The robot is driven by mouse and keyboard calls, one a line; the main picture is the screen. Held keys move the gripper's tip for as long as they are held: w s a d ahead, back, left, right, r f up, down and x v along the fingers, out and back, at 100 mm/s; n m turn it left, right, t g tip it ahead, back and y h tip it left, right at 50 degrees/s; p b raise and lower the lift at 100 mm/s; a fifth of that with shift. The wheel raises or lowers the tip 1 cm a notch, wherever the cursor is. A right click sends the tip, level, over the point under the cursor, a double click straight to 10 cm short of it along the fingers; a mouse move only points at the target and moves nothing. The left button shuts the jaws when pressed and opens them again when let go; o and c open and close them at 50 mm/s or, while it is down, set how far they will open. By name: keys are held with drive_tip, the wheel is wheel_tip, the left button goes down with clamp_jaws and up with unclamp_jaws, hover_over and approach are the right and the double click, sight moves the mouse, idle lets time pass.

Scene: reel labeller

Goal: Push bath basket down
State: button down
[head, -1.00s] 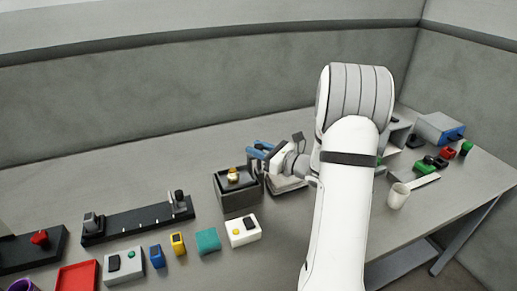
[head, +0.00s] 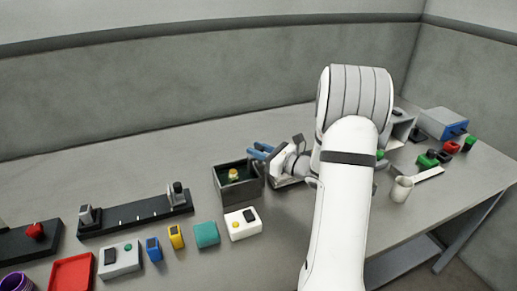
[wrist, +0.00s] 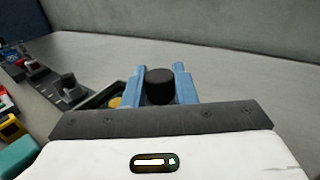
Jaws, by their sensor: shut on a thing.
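The bath is a dark open-topped box (head: 238,196) near the middle of the head view. Its basket sits low inside the walls; a yellow piece (head: 234,174) shows within. Part of the bath and the yellow piece (wrist: 115,102) also show left of the fingers in the wrist view. My gripper (head: 262,153) has blue fingers just right of and behind the bath. In the wrist view my gripper (wrist: 160,92) is shut on a black round knob (wrist: 160,80). How the knob joins the basket is hidden.
A black rail (head: 135,214) lies to the left. A white cup (head: 401,189) stands right of my arm. The bench behind the bath is clear.

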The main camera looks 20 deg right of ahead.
drive_tip(key=shift+s+f+b, duration=0.1)
drive_tip(key=shift+f+b, duration=0.55)
drive_tip(key=shift+f, duration=0.9)
drive_tip(key=c, duration=1.2)
unclamp_jaws()
drive_tip(key=v, duration=0.7)
drive_tip(key=shift+s+d+b, duration=0.25)
drive_tip(key=shift+b, duration=0.1)
